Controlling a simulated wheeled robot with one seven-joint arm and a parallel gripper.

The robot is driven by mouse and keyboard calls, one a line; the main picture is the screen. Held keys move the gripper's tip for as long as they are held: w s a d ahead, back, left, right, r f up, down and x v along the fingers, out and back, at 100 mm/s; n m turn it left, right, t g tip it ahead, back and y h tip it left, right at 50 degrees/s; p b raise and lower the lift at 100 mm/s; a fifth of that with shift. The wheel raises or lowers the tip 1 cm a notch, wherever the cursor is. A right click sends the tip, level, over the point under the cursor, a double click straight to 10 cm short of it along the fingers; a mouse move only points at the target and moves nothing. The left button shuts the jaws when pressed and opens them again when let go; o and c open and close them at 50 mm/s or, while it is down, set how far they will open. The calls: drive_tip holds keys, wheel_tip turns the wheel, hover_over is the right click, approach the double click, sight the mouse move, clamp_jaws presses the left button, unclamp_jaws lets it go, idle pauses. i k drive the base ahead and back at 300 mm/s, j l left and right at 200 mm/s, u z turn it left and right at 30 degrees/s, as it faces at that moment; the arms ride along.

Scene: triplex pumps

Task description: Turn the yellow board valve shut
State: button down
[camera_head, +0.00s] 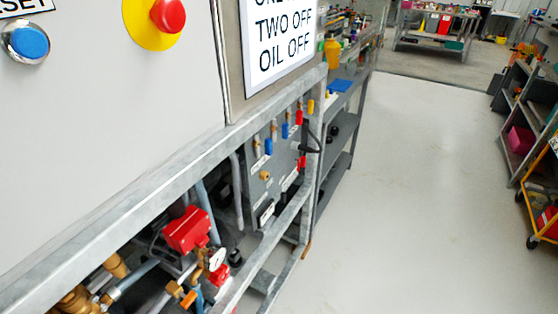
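A grey valve board (282,165) stands upright inside the metal frame, near the middle of the picture, seen at a steep angle. A small yellow valve handle (311,106) shows at the board's upper right end and looks roughly upright. It is too small to tell for sure whether the valve is open or shut. To its left on the board are a red handle (298,117) and blue handles (268,146). Another red handle (302,161) sits lower at the right. My gripper is not in view.
A galvanized frame rail (190,165) runs diagonally in front of the board. A large grey panel with a red button (168,14) fills the upper left. Pipes and a red pump part (186,230) are below. The pale floor (420,200) is clear to the right, bounded by shelves (520,130).

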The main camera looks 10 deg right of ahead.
sight(309, 107)
drive_tip(key=i+j+z, duration=0.1)
drive_tip(key=i+z, duration=0.2)
drive_tip(key=i, duration=0.25)
drive_tip(key=i+j+z, duration=0.3)
drive_tip(key=i, duration=0.2)
drive_tip(key=l, duration=0.1)
